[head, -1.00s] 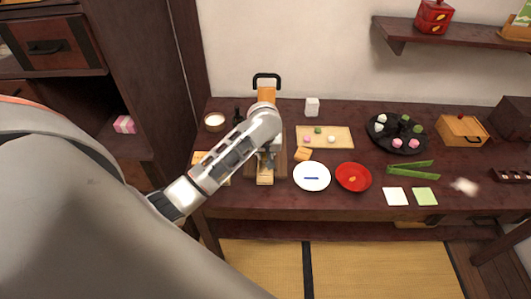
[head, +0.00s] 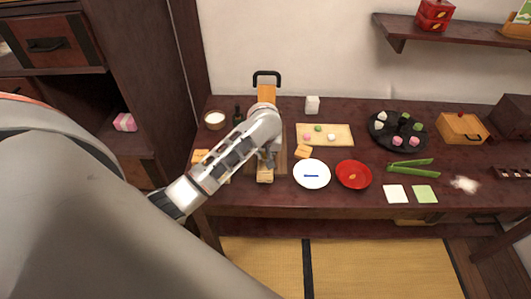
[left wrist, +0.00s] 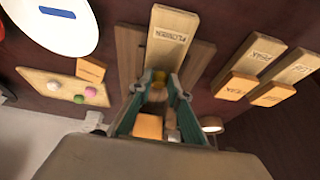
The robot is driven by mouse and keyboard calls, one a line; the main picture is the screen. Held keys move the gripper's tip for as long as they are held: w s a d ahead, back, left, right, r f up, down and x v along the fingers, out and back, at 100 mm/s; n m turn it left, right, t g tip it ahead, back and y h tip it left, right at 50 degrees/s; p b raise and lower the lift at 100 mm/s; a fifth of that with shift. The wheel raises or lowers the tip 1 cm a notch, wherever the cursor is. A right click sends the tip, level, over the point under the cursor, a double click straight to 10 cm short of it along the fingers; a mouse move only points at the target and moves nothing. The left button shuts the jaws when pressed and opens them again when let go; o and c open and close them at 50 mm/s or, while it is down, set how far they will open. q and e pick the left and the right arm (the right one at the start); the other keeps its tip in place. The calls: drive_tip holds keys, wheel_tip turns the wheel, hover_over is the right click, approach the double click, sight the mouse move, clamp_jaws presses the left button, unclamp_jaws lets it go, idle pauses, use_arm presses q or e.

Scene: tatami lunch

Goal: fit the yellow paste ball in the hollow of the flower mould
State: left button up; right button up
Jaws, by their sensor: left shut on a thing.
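The yellow paste ball (left wrist: 158,77) sits between the fingertips of my left gripper (left wrist: 157,84) in the left wrist view. The gripper is shut on it. In the head view the left gripper (head: 268,160) is over the wooden stand, and the ball cannot be made out. A pale wooden mould piece with a lettered end (left wrist: 172,35) lies just beyond the fingertips; its front end (head: 265,177) shows in the head view. The hollow is hidden by the fingers and ball, so I cannot tell whether the ball touches it. My right gripper is not in view.
A white plate (head: 311,183) and a red bowl (head: 353,186) stand right of the stand. Other lettered mould pieces (left wrist: 252,52) lie beside the stand.

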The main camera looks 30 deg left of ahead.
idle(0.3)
use_arm(q)
drive_tip(key=o, duration=0.9)
drive_tip(key=shift+c, duration=0.2)
wheel_tip(320, 180, up, 7)
idle(0.8)
drive_tip(key=shift+f, duration=0.1)
